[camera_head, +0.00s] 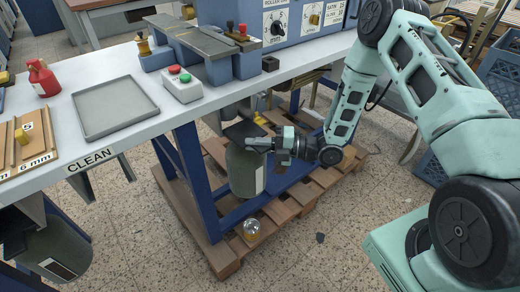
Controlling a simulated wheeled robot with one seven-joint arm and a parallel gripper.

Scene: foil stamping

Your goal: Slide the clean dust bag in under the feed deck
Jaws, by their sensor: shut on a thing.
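A grey-green dust bag (244,172) with a pale label hangs upright beside the blue bench leg, its dark flat top (243,131) just below the bench front edge. My gripper (262,144) reaches in from the right and is shut on this bag near its top; the fingertips are partly hard to make out. The feed deck seems to be the dark grey slab (190,36) on blue blocks above. Whether the bag's top touches anything under the bench cannot be told. A second similar bag (58,248) hangs at lower left, near the CLEAN label (90,160).
A wooden pallet (200,225) lies under the bench, with a glass jar (251,229) on it. The blue bench leg (192,165) stands left of the held bag. A grey tray (114,107) and a button box (181,85) are on the bench. Open floor lies in front.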

